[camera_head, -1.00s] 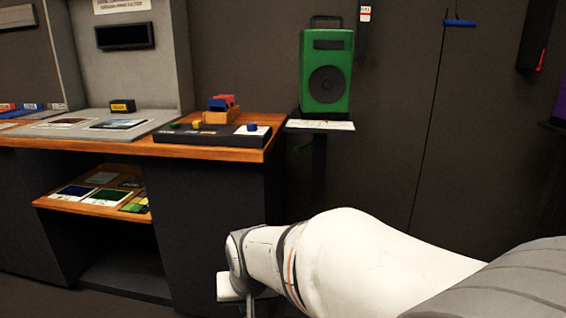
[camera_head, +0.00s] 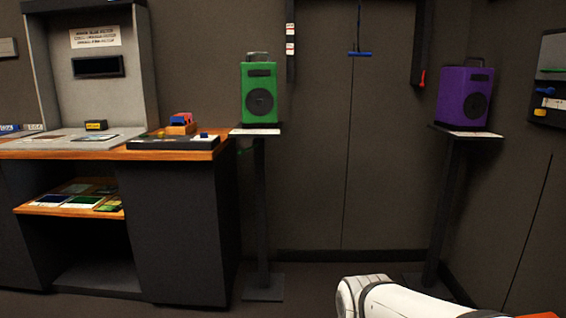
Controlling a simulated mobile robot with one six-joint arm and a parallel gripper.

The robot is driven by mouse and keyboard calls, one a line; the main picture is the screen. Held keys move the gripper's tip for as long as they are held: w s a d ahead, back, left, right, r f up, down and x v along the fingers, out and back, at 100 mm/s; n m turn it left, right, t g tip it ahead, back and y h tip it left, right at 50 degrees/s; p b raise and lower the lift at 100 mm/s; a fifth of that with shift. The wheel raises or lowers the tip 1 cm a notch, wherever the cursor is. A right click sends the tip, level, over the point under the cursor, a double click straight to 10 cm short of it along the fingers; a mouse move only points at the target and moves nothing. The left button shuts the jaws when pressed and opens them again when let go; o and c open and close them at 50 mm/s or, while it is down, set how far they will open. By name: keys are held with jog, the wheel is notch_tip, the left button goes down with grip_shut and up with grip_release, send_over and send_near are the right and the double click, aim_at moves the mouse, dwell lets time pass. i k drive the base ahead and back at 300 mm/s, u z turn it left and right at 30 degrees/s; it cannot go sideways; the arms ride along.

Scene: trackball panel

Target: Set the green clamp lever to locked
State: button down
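A small dark green part (camera_head: 240,151), perhaps the green clamp lever, shows under the shelf of the green speaker stand (camera_head: 262,205). It is dim and too small to tell which way it is set. The green speaker (camera_head: 259,93) stands upright on that shelf. Part of my white arm shows at the lower right, well apart from the stand. My gripper is not in view.
A wooden-edged workbench (camera_head: 190,154) stands left, close to the green speaker's stand. A purple speaker (camera_head: 464,98) sits on a second stand (camera_head: 439,200) at right. A blue handle (camera_head: 358,53) and a red lever (camera_head: 422,78) are higher up. The floor between the stands looks clear.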

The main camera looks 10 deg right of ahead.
aim_at(239, 152)
jog(key=u, duration=0.05)
jog(key=i, duration=1.65)
jog(key=u, duration=0.9)
jog(key=i, duration=0.45)
jog(key=z, duration=0.15)
jog(key=k, duration=0.4)
jog(key=u, duration=0.05)
